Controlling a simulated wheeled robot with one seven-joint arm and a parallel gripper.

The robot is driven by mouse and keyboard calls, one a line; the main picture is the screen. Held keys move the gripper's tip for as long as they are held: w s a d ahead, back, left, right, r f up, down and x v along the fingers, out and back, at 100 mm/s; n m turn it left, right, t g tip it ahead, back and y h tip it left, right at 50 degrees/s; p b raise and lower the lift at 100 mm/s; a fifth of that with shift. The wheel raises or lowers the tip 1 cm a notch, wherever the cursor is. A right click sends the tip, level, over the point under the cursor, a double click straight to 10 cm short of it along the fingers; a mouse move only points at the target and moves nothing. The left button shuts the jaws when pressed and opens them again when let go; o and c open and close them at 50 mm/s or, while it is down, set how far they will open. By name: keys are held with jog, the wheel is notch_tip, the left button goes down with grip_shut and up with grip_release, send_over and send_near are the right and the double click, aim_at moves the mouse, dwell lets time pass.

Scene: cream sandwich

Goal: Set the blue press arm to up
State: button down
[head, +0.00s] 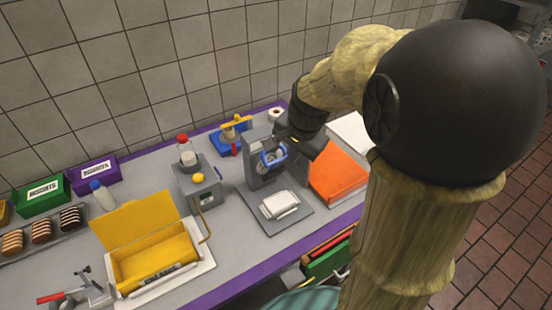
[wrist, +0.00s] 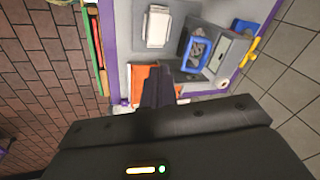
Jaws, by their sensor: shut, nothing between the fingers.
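The blue press arm (head: 273,157) is a blue loop-shaped frame on the front of a grey upright press (head: 254,163). A grey base plate with a white pad (head: 279,205) lies in front of and below it. In the wrist view the blue arm (wrist: 189,61) shows just right of my finger tips, with dark grey parts inside the loop. My gripper (wrist: 163,72) is shut and empty, close beside the press.
An orange box (head: 338,175) stands right of the press, under my forearm. A grey box with a yellow knob (head: 203,192) stands to its left. A blue-based device with a yellow bar (head: 231,138) is behind. An open yellow case (head: 150,246) is front left.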

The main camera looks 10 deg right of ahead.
jog(key=w+m, duration=0.1)
jog(key=w+r+m+b, duration=0.1)
jog(key=m, duration=0.1)
jog(key=w+r+m, duration=0.1)
jog(key=shift+w+d+y, duration=0.25)
jog(key=shift+w+y, duration=0.05)
jog(key=shift+w, duration=0.1)
jog(key=shift+f, duration=0.1)
jog(key=x, duration=0.3)
jog(key=w+p+x, duration=0.1)
jog(key=x, duration=0.3)
jog(key=w+x, duration=0.1)
jog(key=x, duration=0.2)
jog(key=shift+w+a+p, duration=0.3)
jog(key=shift+w, duration=0.05)
jog(key=shift+w+a+f, duration=0.15)
jog(key=shift+w+a, duration=0.1)
jog(key=shift+w, duration=0.4)
